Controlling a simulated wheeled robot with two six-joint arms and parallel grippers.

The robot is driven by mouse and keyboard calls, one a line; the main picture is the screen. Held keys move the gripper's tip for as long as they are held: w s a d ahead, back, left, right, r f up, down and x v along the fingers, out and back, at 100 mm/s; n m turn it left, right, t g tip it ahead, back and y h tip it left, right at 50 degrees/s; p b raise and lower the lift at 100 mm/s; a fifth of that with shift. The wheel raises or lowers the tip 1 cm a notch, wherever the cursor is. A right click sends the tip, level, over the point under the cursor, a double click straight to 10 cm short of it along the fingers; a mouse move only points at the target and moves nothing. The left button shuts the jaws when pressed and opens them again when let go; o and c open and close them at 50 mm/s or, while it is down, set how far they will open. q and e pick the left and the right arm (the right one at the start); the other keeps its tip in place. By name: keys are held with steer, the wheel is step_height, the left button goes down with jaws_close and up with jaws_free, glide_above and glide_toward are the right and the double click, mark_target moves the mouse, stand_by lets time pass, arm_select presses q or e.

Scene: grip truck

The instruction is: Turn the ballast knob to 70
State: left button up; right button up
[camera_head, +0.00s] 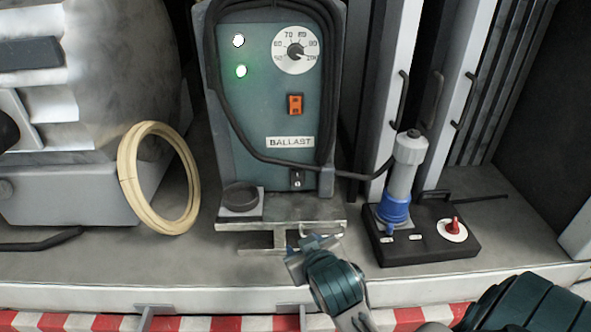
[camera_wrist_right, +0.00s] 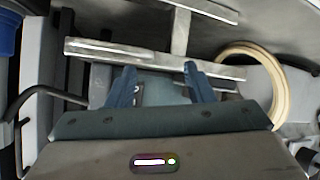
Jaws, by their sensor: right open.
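The ballast knob (camera_head: 296,51) is a small black knob on a round white dial at the upper right of the teal ballast box (camera_head: 262,105). Its pointer seems to aim right and slightly down, near the 100 end; the 70 mark is at the upper left of the dial. My right gripper (camera_head: 312,243) is low in front of the metal bracket below the box, well below the knob. In the right wrist view the fingers of the right gripper (camera_wrist_right: 160,84) are apart with nothing held between them. My left gripper is not in view.
A black cable loops around the box face to a grey-and-blue connector (camera_head: 400,178) on a black base (camera_head: 422,241) at right. A tan hose coil (camera_head: 128,180) stands at left. The metal bracket (camera_head: 280,226) juts out below the box; it also crosses the wrist view (camera_wrist_right: 150,53).

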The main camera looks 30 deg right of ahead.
steer(key=w+d+r+m+t+h, duration=0.1)
steer(key=w+r+t+h, duration=0.15)
steer(key=r, duration=0.65)
steer(key=w+r+m+t+h, duration=0.1)
steer(key=w+r+t+h, duration=0.2)
steer(key=r, duration=0.6)
steer(key=m+t+h, duration=0.3)
glide_toward(296, 55)
steer(key=shift+g, duration=0.35)
steer(key=p+x, duration=0.1)
steer(key=x, duration=0.1)
steer(key=p+x, duration=0.1)
steer(key=x, duration=0.2)
steer(key=p+x, duration=0.2)
steer(key=shift+w+a+r, duration=0.1)
steer(key=shift+r, duration=0.3)
steer(key=shift+w+d, duration=0.3)
steer(key=shift+w, duration=0.1)
steer(key=shift+r, duration=0.1)
steer(key=c, duration=1)
